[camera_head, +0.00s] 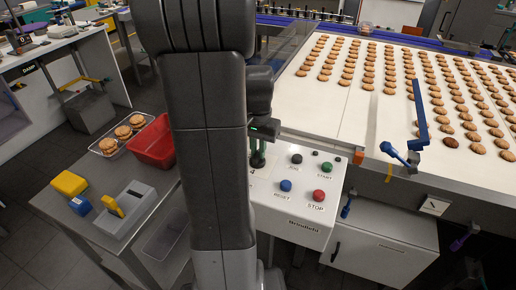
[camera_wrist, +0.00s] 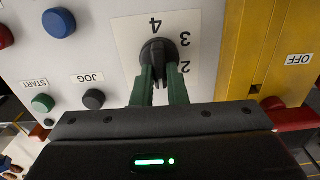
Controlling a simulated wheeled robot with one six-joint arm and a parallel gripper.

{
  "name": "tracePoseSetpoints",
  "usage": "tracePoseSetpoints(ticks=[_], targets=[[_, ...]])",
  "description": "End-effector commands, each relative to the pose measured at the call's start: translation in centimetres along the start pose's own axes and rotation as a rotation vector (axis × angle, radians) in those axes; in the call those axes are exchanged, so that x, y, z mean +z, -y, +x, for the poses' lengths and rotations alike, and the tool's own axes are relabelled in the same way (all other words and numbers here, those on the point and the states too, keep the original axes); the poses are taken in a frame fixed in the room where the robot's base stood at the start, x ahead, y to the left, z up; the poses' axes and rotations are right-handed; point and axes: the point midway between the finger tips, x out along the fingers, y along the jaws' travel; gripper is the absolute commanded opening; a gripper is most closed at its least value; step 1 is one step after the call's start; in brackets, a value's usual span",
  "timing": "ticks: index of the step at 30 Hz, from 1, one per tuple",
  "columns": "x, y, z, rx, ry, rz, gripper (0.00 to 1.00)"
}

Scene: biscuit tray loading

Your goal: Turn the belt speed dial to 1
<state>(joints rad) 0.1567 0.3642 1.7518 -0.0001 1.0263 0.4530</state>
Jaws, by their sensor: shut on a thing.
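The speed dial (camera_wrist: 159,52) is a black round knob on a white plate, upside down in the wrist view, with the numerals 4, 3 and 2 showing around it. The numeral 1 does not show, and my fingers cover the side of the plate nearest me. My gripper (camera_wrist: 161,84) has its two green fingers shut on the dial. I cannot clearly tell which numeral the dial points to. In the head view my gripper (camera_head: 258,155) is over the upper left of the white control panel (camera_head: 262,214), and my arm hides part of the panel.
Beside the dial are the JOG button (camera_head: 297,158), green START button (camera_head: 326,167), blue RESET button (camera_head: 286,185) and red STOP button (camera_head: 319,196). A yellow panel (camera_wrist: 265,45) marked OFF adjoins the plate. The biscuit belt (camera_head: 335,100) lies behind; a red bin (camera_head: 155,144) stands left.

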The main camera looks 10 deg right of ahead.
Motion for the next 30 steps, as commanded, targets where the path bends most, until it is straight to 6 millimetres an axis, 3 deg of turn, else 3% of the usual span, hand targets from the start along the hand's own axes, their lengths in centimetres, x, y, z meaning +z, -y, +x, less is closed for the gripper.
tracePoseSetpoints(ticks=[2, 3, 6, 17, 23, 30], targets=[[-0.1, 0.0, -0.1, -0.001, -0.004, 0.001, 0.0], [-0.1, 0.0, -0.1, -0.001, -0.004, 0.001, 0.17], [-0.1, 0.0, -0.1, -0.001, -0.003, 0.001, 0.35], [-0.1, 0.0, -0.5, -0.001, -0.003, 0.0, 0.35], [-0.1, 0.1, -3.8, -0.003, -0.007, 0.0, 0.35], [-0.1, 0.1, -9.4, -0.003, -0.007, 0.0, 0.35]])
